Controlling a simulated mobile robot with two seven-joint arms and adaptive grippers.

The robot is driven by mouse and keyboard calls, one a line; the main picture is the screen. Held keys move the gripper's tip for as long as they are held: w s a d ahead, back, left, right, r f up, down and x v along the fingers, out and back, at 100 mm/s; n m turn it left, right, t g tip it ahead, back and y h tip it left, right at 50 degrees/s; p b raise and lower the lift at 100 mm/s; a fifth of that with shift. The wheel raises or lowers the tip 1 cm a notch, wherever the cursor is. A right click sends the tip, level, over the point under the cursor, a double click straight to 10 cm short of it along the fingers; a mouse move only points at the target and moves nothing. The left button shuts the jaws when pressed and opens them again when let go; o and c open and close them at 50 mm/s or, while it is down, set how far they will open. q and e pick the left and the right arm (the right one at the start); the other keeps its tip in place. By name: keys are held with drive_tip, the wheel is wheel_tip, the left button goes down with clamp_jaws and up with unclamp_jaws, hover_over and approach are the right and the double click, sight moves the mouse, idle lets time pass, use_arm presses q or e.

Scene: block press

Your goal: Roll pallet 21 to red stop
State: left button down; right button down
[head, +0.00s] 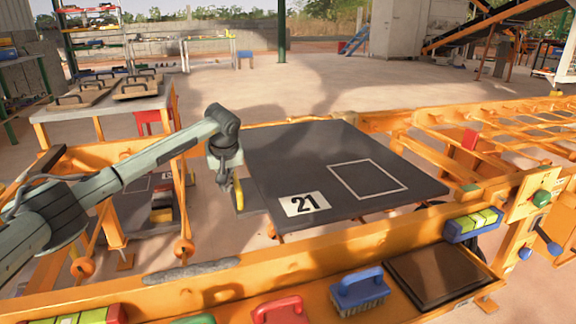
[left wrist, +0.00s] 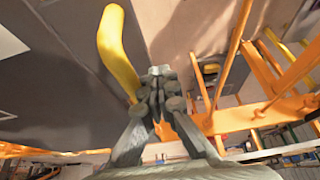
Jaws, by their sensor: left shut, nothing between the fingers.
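Pallet 21 (head: 325,150), a dark flat board with a white "21" label and a white square outline, lies on the orange roller frame. A yellow handle (head: 238,194) stands at its left edge; it also shows in the left wrist view (left wrist: 118,55). My left gripper (head: 225,182) is at this edge, close beside the handle. In the left wrist view its fingertips (left wrist: 158,80) are together and empty, with the handle to their left; whether they touch it I cannot tell. The red stop (head: 470,139) is a small red block on the frame right of the pallet. My right gripper is out of view.
Open orange rollers (head: 490,125) run right of the pallet. The orange front rail carries a blue brush (head: 359,290), a red-handled tool (head: 280,308) and a green-and-blue block (head: 473,224). A table (head: 100,105) with handled boards stands at left. Another dark board lies below, left.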

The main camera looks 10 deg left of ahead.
use_arm(q)
drive_tip(key=w+d, duration=0.2)
drive_tip(key=d, duration=0.2)
drive_tip(key=shift+w+d, duration=0.4)
drive_tip(key=shift+w+d+b, duration=0.2)
drive_tip(key=shift+w+d, duration=0.25)
drive_tip(key=shift+d, duration=0.3)
drive_tip(key=shift+w+d+b, duration=0.15)
drive_tip(key=shift+w+d, duration=0.35)
drive_tip(key=shift+d, duration=0.2)
drive_tip(key=shift+w+d+b, duration=0.2)
drive_tip(key=shift+w+d, duration=0.25)
drive_tip(key=shift+d, duration=0.3)
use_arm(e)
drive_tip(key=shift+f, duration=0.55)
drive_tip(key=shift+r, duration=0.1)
